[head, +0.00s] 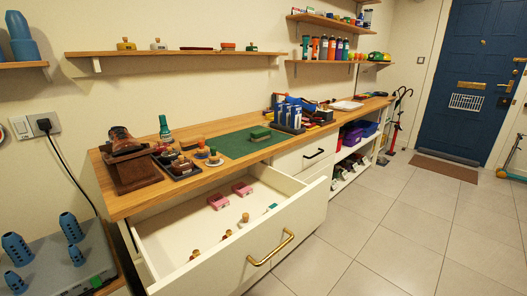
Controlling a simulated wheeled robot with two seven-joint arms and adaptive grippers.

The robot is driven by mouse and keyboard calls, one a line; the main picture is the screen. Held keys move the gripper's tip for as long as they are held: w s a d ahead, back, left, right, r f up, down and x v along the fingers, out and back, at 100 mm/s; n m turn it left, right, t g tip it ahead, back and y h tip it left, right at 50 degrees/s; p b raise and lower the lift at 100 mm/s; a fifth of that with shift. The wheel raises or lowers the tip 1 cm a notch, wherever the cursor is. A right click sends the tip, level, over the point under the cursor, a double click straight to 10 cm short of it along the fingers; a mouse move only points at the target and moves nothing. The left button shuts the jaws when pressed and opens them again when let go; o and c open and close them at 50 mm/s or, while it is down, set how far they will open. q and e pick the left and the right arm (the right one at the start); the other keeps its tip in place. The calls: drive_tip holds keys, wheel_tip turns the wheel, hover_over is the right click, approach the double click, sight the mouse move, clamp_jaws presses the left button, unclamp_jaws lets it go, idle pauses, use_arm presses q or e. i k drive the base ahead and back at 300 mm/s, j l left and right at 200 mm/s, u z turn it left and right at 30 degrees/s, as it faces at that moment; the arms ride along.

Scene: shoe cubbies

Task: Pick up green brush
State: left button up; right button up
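A green brush-like block (260,134) lies on the dark green mat (232,146) on the wooden counter. A smaller green-topped item (251,48) sits at the right part of the long wall shelf. A small green and white item (271,208) lies in the open drawer; it is too small to tell what it is. Neither of my grippers is in view.
The drawer (309,207) stands pulled out in front of the counter (105,178), with pink items and small wooden-handled items inside. A dark tray (183,174) of small items, a green bottle (164,128) and a blue rack (290,113) flank the mat.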

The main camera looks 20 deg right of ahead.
sight(261, 134)
drive_tip(key=i+l, duration=0.1)
drive_tip(key=l, duration=0.3)
drive_tip(key=i+l+z, duration=0.1)
drive_tip(key=l, duration=0.3)
drive_tip(key=i+l, duration=0.1)
drive_tip(key=l, duration=0.25)
drive_tip(key=i+l, duration=0.1)
drive_tip(key=l, duration=0.3)
drive_tip(key=i+l+z, duration=0.1)
drive_tip(key=l, duration=0.3)
drive_tip(key=i+l, duration=0.1)
drive_tip(key=l, duration=0.25)
drive_tip(key=z, duration=0.05)
